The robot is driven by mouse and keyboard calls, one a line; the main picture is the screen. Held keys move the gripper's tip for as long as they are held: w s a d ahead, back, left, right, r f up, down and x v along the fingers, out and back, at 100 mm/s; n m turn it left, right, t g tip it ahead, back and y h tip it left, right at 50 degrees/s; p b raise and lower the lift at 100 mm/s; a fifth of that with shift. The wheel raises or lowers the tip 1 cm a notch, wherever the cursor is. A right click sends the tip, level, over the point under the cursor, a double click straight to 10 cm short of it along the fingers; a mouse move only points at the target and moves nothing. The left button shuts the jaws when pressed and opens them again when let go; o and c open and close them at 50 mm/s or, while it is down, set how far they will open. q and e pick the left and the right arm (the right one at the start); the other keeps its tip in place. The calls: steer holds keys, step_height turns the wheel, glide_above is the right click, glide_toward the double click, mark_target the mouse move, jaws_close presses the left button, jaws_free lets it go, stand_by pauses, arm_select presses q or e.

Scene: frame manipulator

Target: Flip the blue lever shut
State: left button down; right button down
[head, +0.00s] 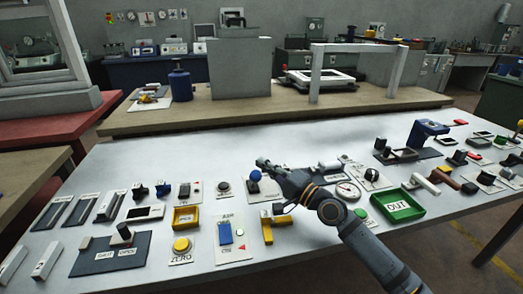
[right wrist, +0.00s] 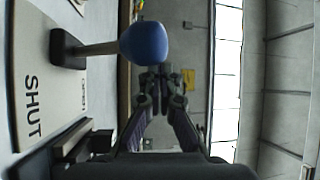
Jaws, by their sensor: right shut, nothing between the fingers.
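The blue lever shows in the head view as a round blue knob (head: 255,175) above a pale plate (head: 258,193) at mid-table. In the right wrist view the blue knob (right wrist: 144,43) sits on a grey shaft that stands out from a dark pivot on the plate. The word SHUT (right wrist: 34,106) is printed on this plate; another label is partly hidden. My right gripper (head: 264,163) is shut and empty, close to the knob. In the right wrist view its fingertips (right wrist: 160,76) are near the knob; contact cannot be told. My left gripper is not in view.
A yellow T-shaped handle (head: 267,228), a plate with a blue block (head: 225,233) and a round dial (head: 347,190) are near my right arm. A green tray (head: 398,206) lies to the right. Many other fixtures crowd the white table (head: 170,158); its back strip is clear.

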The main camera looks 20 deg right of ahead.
step_height(320, 180, up, 10)
steer(key=shift+s+f, duration=0.15)
steer(key=shift+f, duration=0.1)
stand_by(0.5)
